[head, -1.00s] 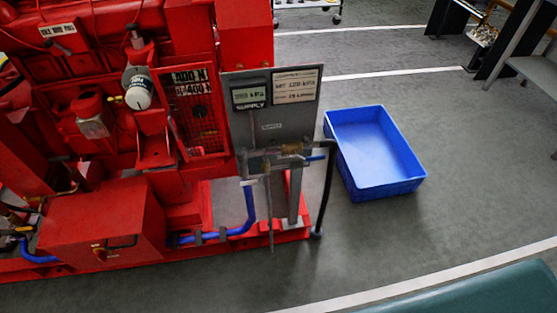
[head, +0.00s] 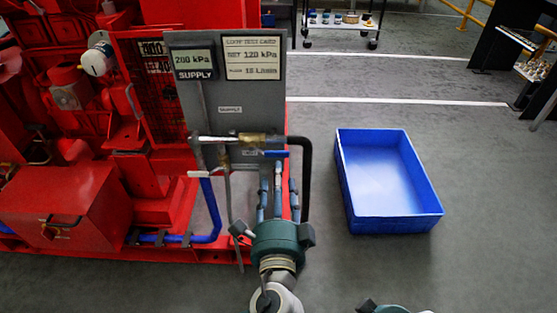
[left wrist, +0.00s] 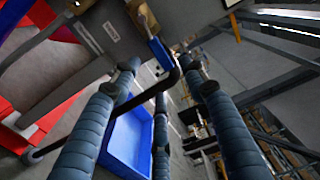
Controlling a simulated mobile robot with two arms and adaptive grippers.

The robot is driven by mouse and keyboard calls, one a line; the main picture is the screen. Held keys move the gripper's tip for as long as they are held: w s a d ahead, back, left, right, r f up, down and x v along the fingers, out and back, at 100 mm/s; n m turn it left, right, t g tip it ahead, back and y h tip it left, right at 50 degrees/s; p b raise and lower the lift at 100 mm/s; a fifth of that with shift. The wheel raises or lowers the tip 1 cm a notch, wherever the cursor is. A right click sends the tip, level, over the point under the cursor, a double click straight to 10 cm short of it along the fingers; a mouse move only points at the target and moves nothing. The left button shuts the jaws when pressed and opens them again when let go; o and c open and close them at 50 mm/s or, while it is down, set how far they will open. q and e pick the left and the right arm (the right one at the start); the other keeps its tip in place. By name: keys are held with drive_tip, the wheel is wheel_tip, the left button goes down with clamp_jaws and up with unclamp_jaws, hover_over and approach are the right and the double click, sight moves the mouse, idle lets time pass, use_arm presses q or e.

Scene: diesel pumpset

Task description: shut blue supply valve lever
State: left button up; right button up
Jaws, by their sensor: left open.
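The blue supply valve lever (head: 276,153) is on the right part of the horizontal pipe below the gauge panel. It lies roughly along that pipe, beside the brass valve body (head: 248,139). My left gripper (head: 279,182) points up at the lever from below, with its fingers spread and empty. In the left wrist view the lever (left wrist: 160,53) shows ahead, between and beyond the open fingers (left wrist: 160,95). I see no clear contact. Of my right gripper, only a dark and green part (head: 388,309) shows at the bottom edge; its fingers are hidden.
The grey panel (head: 228,92) carries a SUPPLY gauge (head: 194,62) reading 200 kPa and a card (head: 252,58) reading 120 kPa. A dark bent pipe (head: 306,180) drops right of the lever. A blue crate (head: 398,224) stands on the floor to the right.

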sight(279, 157)
use_arm(q)
drive_tip(key=w, duration=0.9)
drive_tip(key=shift+d, duration=0.1)
use_arm(e)
drive_tip(key=shift+v, duration=0.85)
drive_tip(key=shift+d, duration=0.1)
use_arm(q)
drive_tip(key=shift+f, duration=0.1)
clamp_jaws()
